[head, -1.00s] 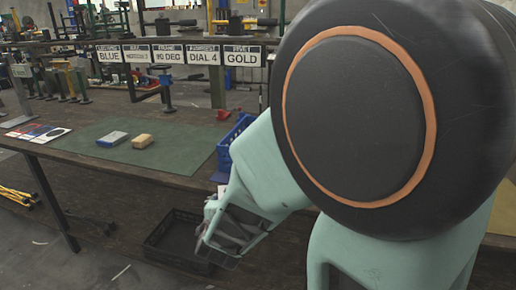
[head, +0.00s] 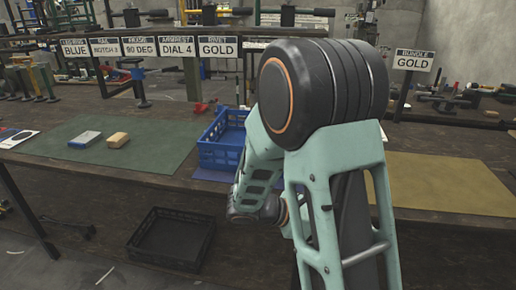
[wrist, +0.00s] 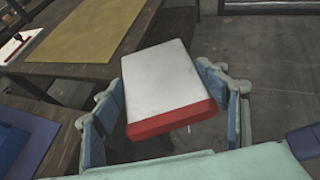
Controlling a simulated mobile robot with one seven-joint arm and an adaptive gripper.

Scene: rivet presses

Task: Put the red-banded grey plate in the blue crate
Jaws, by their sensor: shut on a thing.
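The red-banded grey plate (wrist: 157,80) shows in the wrist view as a pale flat block with a red band along its near end. My gripper (wrist: 168,92) is shut on it, with a blue-grey finger on each side. The plate is held in the air above the floor, beside the workbench. In the head view the gripper and plate are hidden behind my arm. The blue crate (head: 220,157) stands on the bench just left of my arm, its right side partly covered by the arm.
A blue-and-grey block (head: 85,139) and a tan block (head: 118,140) lie on the green mat (head: 150,155). A yellow mat (head: 440,182) lies right of my arm. A black crate (head: 172,237) sits below the bench top. Label signs (head: 218,48) stand behind.

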